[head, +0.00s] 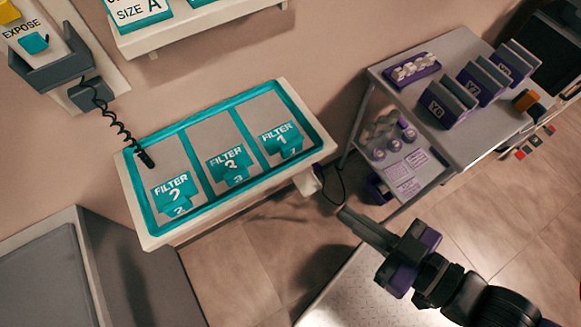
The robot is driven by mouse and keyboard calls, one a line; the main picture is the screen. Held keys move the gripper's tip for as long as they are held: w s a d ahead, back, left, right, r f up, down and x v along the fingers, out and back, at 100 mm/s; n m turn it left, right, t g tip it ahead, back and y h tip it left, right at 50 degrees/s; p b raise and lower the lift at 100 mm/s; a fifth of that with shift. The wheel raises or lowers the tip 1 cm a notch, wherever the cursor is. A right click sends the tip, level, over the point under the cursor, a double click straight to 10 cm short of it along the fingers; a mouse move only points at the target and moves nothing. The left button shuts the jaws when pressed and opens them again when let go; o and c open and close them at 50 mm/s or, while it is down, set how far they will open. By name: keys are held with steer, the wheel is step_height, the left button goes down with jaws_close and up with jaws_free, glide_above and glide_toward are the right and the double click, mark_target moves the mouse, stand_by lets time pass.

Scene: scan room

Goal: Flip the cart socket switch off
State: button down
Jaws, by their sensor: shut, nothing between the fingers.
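The grey cart (462,115) stands at the upper right. I cannot make out its socket switch for certain. A small purple fitting (377,189) sits low at the cart's left leg, partly in shadow. A dark cable loops beside it, near a small white box (307,181) at the end of the filter tray. My gripper (346,214) is at the lower right, shut and empty. Its fingers point up and left, and in the picture the tips lie just below and left of the purple fitting. They appear apart from it.
A teal-lined tray (149,214) holds several filter pieces at the left. The cart bears a purple rack (411,69) with white pieces, purple-marked holders (447,104) and bottles on a lower shelf. An expose control (35,43) with a coiled cord hangs at the upper left.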

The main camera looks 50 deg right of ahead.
steer(key=w+d+f+m+g+h+b, duration=0.1)
steer(key=w+d+f+m+b, duration=0.25)
steer(key=f, duration=0.85)
steer(key=w+d+f+m+g+h+b, duration=0.1)
steer(key=w+d+f+m+b, duration=0.25)
steer(key=f, duration=0.85)
steer(key=w+d+f+m+g+h+b, duration=0.15)
steer(key=d+f+m+b, duration=0.35)
steer(key=f, duration=0.7)
steer(key=w+d+f+m+b, duration=0.3)
steer(key=w+f+m+b, duration=0.1)
steer(key=f, duration=0.5)
steer(key=w+d+f+m+g+b, duration=0.1)
steer(key=w+d+f+m+b, duration=0.3)
steer(key=w+f, duration=0.3)
step_height(320, 180, down, 4)
steer(key=shift+w+r+m+y+b, duration=0.2)
steer(key=shift+w+m+y+b, duration=0.15)
steer(key=shift+m+b, duration=0.4)
steer(key=shift+g, duration=0.25)
steer(key=w+r+b+x, duration=0.1)
steer(key=b+x, duration=0.4)
steer(key=x, duration=0.7)
steer(key=shift+w+d+r+b, duration=0.25)
steer(key=shift+w+r+b, duration=0.15)
steer(key=shift+w, duration=0.2)
